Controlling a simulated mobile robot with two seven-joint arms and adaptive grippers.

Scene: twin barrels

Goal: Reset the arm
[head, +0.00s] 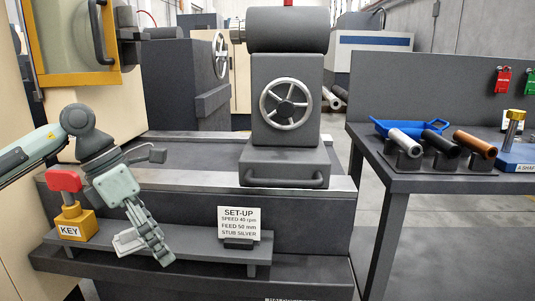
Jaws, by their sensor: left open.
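My left arm (35,150) comes in from the left edge. Its gripper (145,248) points down and is open, with nothing visible between its fingers. The fingertips are in front of the low grey shelf (185,243), to the right of the yellow KEY block (75,224). A red-topped key (65,182) stands upright in that block, apart from the gripper. My right gripper does not show.
A SET-UP sign (239,222) stands on the shelf to the right of the gripper. Behind is a grey machine with a handwheel (286,104). At right a table (440,182) holds several cylinders and a blue tray (400,127). A yellow-framed door (75,45) is upper left.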

